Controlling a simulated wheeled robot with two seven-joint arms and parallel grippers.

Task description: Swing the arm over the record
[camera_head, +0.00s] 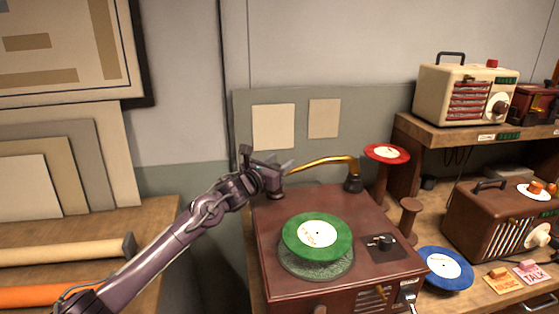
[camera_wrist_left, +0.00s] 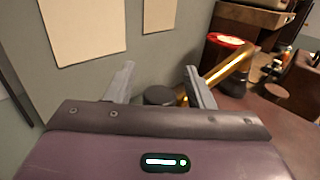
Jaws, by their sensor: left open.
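A brown record player (camera_head: 275,245) stands on the bench. A green record (camera_head: 297,240) with a white label sits on its turntable. The golden tone arm (camera_head: 325,162) runs from a dark pivot at the back right toward the left, behind the record and not over it. My left gripper (camera_head: 287,167) is at the left end of the tone arm. In the left wrist view the tone arm (camera_wrist_left: 228,70) passes close to the right finger, and my left gripper (camera_wrist_left: 160,82) has its fingers apart. A dark round rest shows between the fingers. My right gripper is not in view.
A red record (camera_head: 386,153) lies on a stand at the back right, and a blue record (camera_head: 444,268) lies right of the player. A brown radio (camera_head: 490,222) and a cream radio (camera_head: 450,95) stand further right. Rolls (camera_head: 60,250) lie at the left.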

